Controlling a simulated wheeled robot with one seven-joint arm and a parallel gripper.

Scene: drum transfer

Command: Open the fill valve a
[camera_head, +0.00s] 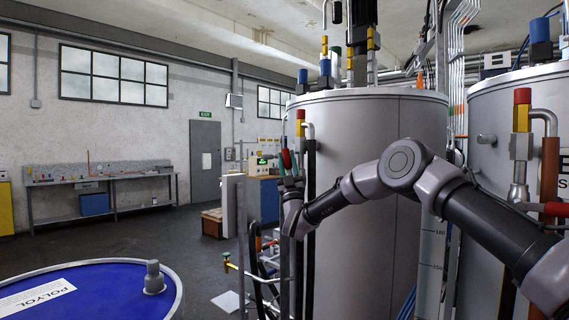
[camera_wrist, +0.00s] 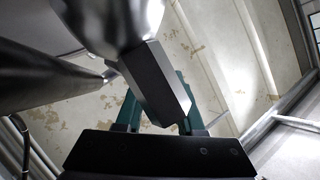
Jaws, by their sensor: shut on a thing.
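The fill valve is a slim upright fitting with a red and yellow top (camera_head: 300,122) on the left side of the near steel tank. I cannot read a letter on it. A red handle (camera_head: 286,158) shows just below, at my gripper (camera_head: 290,168). My gripper reaches up to it from below, its teal fingers shut around the handle. In the wrist view, my gripper (camera_wrist: 160,118) has a dark, block-shaped piece (camera_wrist: 155,85) between its teal fingers, below a shiny rounded metal part (camera_wrist: 110,25). The fingers hide part of the handle.
The near steel tank (camera_head: 365,200) stands close to my arm, with a second tank (camera_head: 500,110) at right. A blue polyol drum (camera_head: 100,290) is at lower left. Pipes and hoses (camera_head: 265,265) run below my gripper. The floor at left is open.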

